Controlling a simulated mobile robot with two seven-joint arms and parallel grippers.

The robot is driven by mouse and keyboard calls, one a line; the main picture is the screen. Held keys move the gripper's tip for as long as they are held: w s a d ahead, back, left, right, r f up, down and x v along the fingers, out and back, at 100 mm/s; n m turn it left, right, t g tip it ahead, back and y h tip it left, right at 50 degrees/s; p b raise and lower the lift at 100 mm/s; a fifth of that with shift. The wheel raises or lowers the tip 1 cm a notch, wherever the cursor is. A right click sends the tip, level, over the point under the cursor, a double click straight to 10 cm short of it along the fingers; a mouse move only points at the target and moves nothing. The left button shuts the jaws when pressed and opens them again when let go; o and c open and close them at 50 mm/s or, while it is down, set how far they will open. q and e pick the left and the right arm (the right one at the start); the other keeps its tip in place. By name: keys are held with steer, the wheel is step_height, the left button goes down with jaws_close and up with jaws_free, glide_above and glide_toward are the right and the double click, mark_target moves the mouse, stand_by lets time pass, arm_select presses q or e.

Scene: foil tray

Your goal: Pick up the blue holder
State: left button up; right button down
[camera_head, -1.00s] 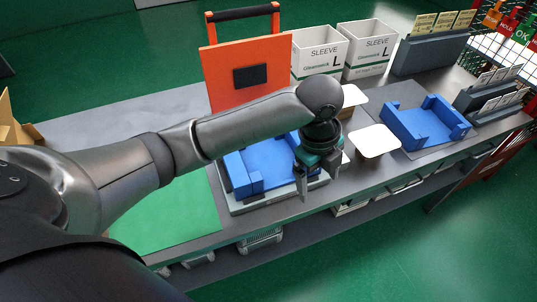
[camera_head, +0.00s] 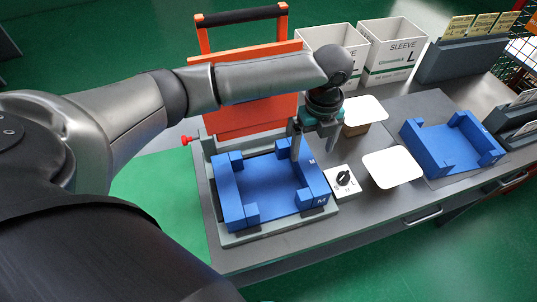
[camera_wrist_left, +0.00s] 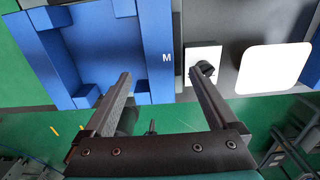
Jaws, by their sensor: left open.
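A blue holder (camera_head: 265,187) with raised walls and corner blocks sits in a grey fixture (camera_head: 230,240) on the table. Its right wall carries an "M" mark. In the left wrist view the holder (camera_wrist_left: 100,45) fills the upper left. My left gripper (camera_head: 314,150) points down at the holder's right back part, open and empty. In the left wrist view its fingertips (camera_wrist_left: 160,76) appear on either side of the "M" wall. I cannot tell whether they touch it. A second blue holder (camera_head: 448,150) lies on a dark mat at the right. My right gripper is not in view.
A white dial box (camera_head: 343,181) stands close to the holder's right side. White plates (camera_head: 392,167) lie beyond it. An orange panel with a handle (camera_head: 240,122) and white sleeve boxes (camera_head: 390,52) stand behind. A green mat (camera_head: 165,195) lies at the left.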

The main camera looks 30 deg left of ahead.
mark_target(308, 163)
arm_select(q)
steer(key=shift+f, duration=0.85)
steer(key=shift+w+f, duration=0.1)
steer(key=shift+f, duration=0.75)
steer(key=f, duration=0.4)
steer(key=shift+w+a+f+b, duration=0.1)
steer(key=shift+a+f+b, duration=0.15)
steer(key=shift+f+b, duration=0.1)
steer(key=shift+r, duration=0.1)
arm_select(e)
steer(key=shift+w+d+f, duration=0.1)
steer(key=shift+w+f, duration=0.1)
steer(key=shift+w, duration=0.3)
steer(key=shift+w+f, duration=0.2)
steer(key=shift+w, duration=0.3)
arm_select(q)
steer(key=shift+c, duration=1.3)
jaws_close()
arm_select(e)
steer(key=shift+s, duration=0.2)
